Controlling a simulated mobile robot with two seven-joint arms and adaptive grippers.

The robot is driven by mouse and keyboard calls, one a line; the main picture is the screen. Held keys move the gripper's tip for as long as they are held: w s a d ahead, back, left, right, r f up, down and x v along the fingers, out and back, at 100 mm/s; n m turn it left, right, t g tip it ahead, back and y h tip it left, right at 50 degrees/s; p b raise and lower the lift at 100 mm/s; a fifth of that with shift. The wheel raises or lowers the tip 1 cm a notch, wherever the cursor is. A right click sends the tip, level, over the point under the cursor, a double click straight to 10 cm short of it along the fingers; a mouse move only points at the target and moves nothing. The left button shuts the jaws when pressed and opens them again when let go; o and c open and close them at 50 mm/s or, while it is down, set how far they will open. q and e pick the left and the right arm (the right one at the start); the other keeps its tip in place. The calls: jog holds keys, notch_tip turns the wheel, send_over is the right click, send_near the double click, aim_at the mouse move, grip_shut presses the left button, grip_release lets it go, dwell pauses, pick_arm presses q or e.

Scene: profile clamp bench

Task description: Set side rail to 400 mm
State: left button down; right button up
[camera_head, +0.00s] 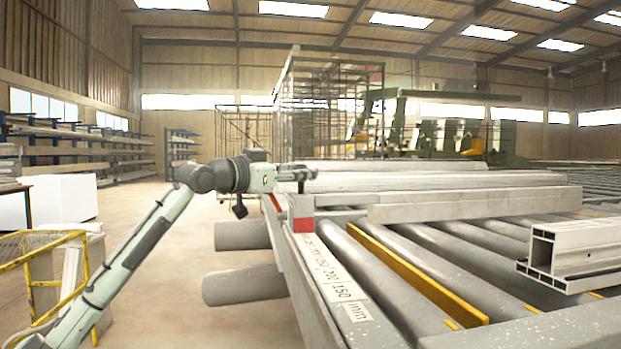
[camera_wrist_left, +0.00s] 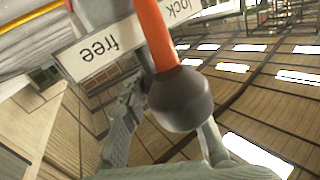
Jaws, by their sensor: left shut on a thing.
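The side rail (camera_head: 475,204) is a long grey beam lying across the rollers. At its left end a red block (camera_head: 303,225) sits over a white scale strip (camera_head: 335,280), whose larger numbers near the block are too small to read surely. My left gripper (camera_head: 300,176) is above the red block. In the left wrist view an orange lever (camera_wrist_left: 155,35) ends in a dark ball knob (camera_wrist_left: 180,98). My left gripper (camera_wrist_left: 170,112) is shut on the knob, its fingers on either side. The lever crosses a white plate (camera_wrist_left: 95,50) between the words "free" and "lock". My right gripper is not in view.
Grey rollers (camera_head: 440,250) run under the rail, with a yellow strip (camera_head: 420,275) between two of them. A white hollow profile (camera_head: 575,250) lies at the right. A yellow railing (camera_head: 40,265) stands at the lower left.

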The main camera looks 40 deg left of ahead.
pick_arm(q)
jog(key=shift+a+r, duration=0.15)
jog(key=shift+a, duration=0.05)
jog(key=c, duration=1.2)
grip_release()
jog(key=shift+a, duration=0.15)
jog(key=shift+o, duration=0.2)
jog(key=shift+s, duration=0.1)
jog(key=s+a, duration=0.1)
jog(key=s, duration=1)
jog(key=shift+s, duration=0.35)
jog(key=shift+a, duration=0.1)
